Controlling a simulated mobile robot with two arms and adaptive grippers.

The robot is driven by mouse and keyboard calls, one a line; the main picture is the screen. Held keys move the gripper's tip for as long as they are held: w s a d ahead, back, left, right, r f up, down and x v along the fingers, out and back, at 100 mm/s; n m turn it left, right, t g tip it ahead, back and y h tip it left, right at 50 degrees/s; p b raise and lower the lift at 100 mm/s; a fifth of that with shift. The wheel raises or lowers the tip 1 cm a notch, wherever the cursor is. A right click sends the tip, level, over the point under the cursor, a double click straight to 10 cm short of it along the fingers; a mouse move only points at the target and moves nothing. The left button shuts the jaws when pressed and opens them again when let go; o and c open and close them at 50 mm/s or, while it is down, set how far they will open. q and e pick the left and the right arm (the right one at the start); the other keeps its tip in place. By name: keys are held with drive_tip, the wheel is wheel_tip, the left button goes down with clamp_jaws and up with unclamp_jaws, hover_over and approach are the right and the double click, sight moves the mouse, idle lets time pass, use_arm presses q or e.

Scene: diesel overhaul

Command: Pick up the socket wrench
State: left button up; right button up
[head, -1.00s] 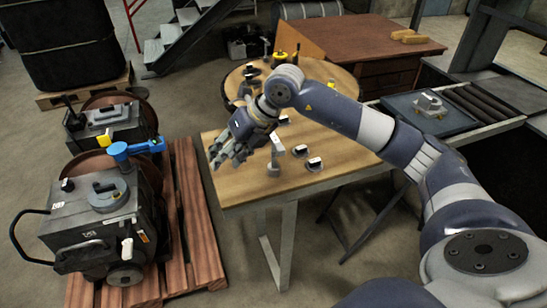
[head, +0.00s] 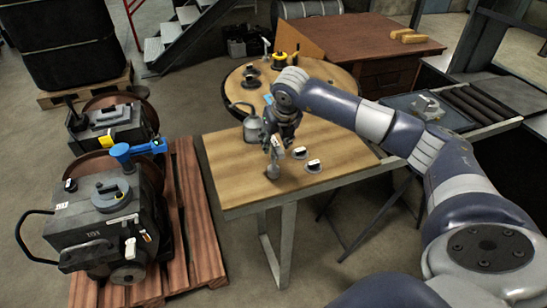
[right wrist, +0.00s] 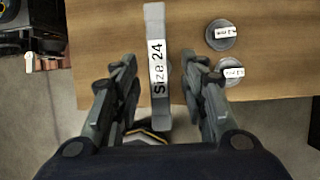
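The socket wrench (head: 275,158) is a grey bar standing near the front of the wooden table, below my right gripper in the head view. In the right wrist view it shows as a long grey bar (right wrist: 155,30) with a white "Size 24" label. My right gripper (head: 280,133) is above it. In the right wrist view my right gripper (right wrist: 163,66) has its fingers apart, one on each side of the bar, with a visible gap on both sides. The wrench's lower end is partly hidden. My left gripper is not in view.
Two small round pieces with white labels, one nearer (head: 314,166) and one farther (head: 299,153), sit right of the wrench. A grey can-like item (head: 252,130) stands behind on the left. The front left of the wooden table (head: 232,180) is clear.

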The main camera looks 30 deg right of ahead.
sight(273, 158)
drive_tip(key=x, duration=0.3)
drive_tip(key=shift+w+p, duration=0.2)
drive_tip(key=shift+p, duration=0.2)
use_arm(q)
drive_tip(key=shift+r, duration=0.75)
use_arm(e)
drive_tip(key=shift+c, duration=0.2)
clamp_jaws()
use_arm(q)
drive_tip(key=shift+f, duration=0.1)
